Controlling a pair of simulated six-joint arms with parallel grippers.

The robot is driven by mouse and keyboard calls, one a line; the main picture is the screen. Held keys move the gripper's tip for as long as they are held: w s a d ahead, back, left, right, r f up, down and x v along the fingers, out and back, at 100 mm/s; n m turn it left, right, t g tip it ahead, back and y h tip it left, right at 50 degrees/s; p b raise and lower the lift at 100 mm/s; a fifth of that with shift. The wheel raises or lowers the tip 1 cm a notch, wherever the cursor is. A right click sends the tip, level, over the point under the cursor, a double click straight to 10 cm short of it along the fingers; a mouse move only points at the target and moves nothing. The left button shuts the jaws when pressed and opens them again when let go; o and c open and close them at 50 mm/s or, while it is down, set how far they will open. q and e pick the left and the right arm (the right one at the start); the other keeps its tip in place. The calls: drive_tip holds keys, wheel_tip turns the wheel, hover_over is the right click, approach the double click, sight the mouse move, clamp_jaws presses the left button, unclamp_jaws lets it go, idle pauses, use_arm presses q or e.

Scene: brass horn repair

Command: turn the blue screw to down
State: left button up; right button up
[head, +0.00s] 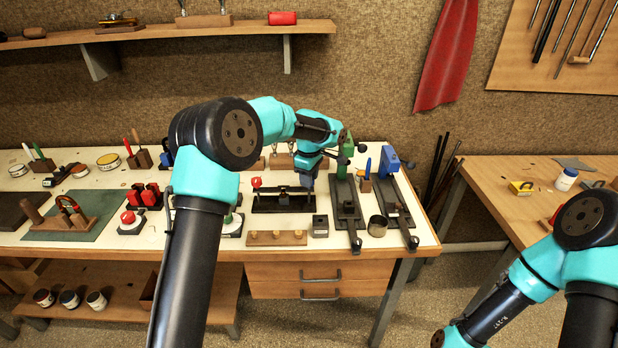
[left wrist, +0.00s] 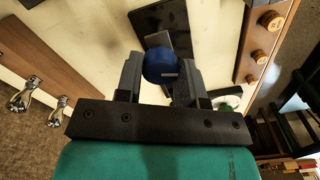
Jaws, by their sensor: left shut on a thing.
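The blue screw (left wrist: 160,65) shows in the left wrist view as a round blue head with a small pale mark near its lower right edge. It sits between the two fingers of my left gripper (left wrist: 160,78), which is shut on it. A grey metal part and a dark plate lie behind the screw. In the head view my left gripper (head: 308,183) points down at the right end of a long black fixture (head: 283,200), and the screw cannot be made out there. My right arm is at the lower right, its gripper out of view.
A red knob (head: 257,183) stands at the fixture's left end. Long black clamps with a green block (head: 344,160) and a blue block (head: 389,160) stand close on the right. A wooden strip with pegs (head: 276,238) and a small dark block (head: 320,226) lie in front.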

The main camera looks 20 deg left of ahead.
use_arm(q)
drive_tip(key=shift+n, duration=1.6)
drive_tip(key=o, duration=0.9)
drive_tip(key=shift+r, duration=0.15)
wheel_tip(320, 180, up, 17)
drive_tip(key=shift+r, duration=0.1)
